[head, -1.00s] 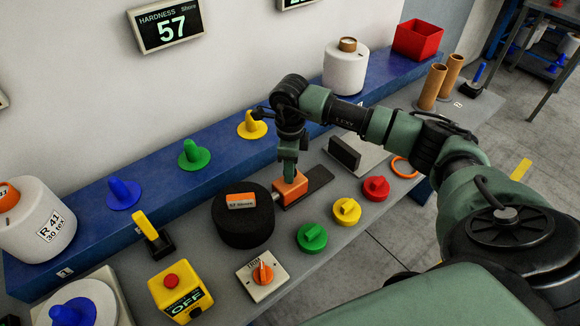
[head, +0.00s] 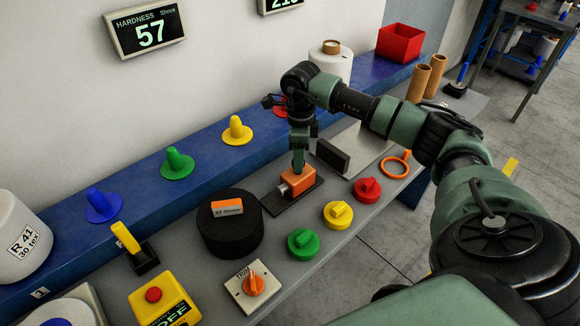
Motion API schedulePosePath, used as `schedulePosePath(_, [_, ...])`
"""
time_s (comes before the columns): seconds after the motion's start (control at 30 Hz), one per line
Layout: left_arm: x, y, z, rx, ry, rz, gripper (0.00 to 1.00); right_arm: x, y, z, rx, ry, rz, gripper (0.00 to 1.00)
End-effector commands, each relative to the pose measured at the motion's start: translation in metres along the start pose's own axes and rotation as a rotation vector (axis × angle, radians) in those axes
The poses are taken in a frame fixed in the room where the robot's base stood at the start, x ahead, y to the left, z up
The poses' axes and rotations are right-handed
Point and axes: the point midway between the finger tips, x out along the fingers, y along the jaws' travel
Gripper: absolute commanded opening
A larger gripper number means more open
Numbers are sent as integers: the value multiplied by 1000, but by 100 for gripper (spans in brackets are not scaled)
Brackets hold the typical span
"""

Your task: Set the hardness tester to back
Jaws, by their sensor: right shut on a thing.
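The hardness tester is an orange block (head: 298,181) with a silver tip, sitting on a dark flat rail (head: 277,205) on the grey bench. Its tip points left toward the black bobbin (head: 230,236), which has an orange label on top. A gap shows between the tip and the bobbin. Dark rail shows on both sides of the block. My right gripper (head: 298,166) comes down from above and is shut on the orange block, its fingers partly hidden. The hardness display (head: 146,29) on the wall reads 57. My left gripper is not in view.
Green (head: 303,243), yellow (head: 337,214) and red (head: 367,190) knobs stand along the bench front. A dark upright block (head: 332,156) stands just right of the rail. A trim dial (head: 252,287) and a yellow switch box (head: 163,301) are at the lower left. A blue ledge with coloured pegs runs behind.

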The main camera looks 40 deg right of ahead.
Motion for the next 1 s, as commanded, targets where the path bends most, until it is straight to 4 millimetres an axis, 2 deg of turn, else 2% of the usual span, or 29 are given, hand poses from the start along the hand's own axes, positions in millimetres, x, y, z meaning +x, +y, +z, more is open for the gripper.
schedulePosePath(0.2, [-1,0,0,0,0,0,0,-4,-5,-3,8,4,-13,0])
schedulePosePath(0.23, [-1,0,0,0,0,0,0,-4,-5,-3,8,4,-13,40])
schedulePosePath(0.3, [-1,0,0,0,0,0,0,-3,-4,-3,8,4,-12,56])
schedulePosePath(0.67, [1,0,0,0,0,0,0,-5,-3,-2,4,4,-8,56])
schedulePosePath(0.77, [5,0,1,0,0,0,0,-15,-4,-1,4,1,-11,56])
schedulePosePath(1.0, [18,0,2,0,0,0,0,-56,-4,-3,6,1,-11,56])
